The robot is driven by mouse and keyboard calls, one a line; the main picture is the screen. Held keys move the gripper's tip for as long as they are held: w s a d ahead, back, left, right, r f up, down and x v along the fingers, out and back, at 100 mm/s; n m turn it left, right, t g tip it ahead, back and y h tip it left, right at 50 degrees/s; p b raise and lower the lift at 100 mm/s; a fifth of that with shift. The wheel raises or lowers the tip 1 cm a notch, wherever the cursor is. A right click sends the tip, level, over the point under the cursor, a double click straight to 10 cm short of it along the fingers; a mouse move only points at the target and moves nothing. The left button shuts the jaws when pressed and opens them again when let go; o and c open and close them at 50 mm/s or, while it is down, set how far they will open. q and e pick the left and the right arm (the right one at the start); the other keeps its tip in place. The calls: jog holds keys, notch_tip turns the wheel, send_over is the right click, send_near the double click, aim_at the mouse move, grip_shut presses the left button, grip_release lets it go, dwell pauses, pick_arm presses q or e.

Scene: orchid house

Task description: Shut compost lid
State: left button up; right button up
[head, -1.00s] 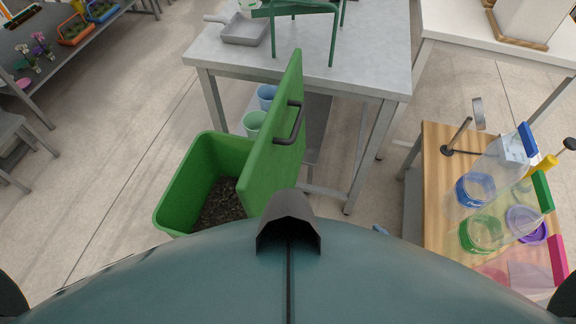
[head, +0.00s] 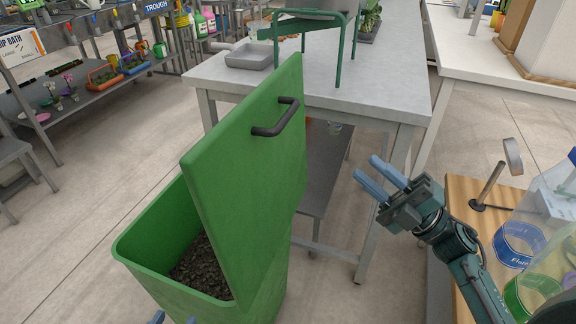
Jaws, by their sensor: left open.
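The green compost bin (head: 150,243) stands on the floor at lower left of centre with dark compost (head: 203,268) inside. Its green lid (head: 235,165) stands open, raised steeply along the bin's right side. A dark handle (head: 277,119) is on the lid's upper part. My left gripper (head: 174,319) shows only as two blue fingertips at the bottom edge, apart, in front of the bin; the rest is out of frame. My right gripper (head: 378,178) is open and empty, to the right of the lid and apart from it.
A grey metal table (head: 310,88) stands behind the lid, with a grey tray (head: 254,56) and a green stand (head: 339,50) on it. A wooden-topped table (head: 462,195) with clear bottles is at right, close to my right arm. Floor left of the bin is clear.

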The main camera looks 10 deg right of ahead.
jog(key=shift+a+f+n+g+y, duration=0.1)
jog(key=shift+f+n+g+y, duration=0.2)
jog(key=shift+n+g+y, duration=0.45)
jog(key=shift+c, duration=0.8)
jog(key=shift+a+r+n+g, duration=0.15)
jog(key=shift+n+g, duration=0.1)
jog(key=shift+n, duration=0.2)
jog(key=shift+c, duration=0.7)
pick_arm(q)
jog(key=shift+s+a+r+n+p, duration=0.3)
jog(key=shift+a+r+p, duration=0.05)
jog(key=shift+r+p, duration=0.3)
pick_arm(e)
jog(key=x, duration=1.3)
jog(key=shift+w+a+r, duration=0.15)
jog(key=shift+a, duration=0.2)
grip_shut()
pick_arm(q)
jog(key=shift+s, duration=0.1)
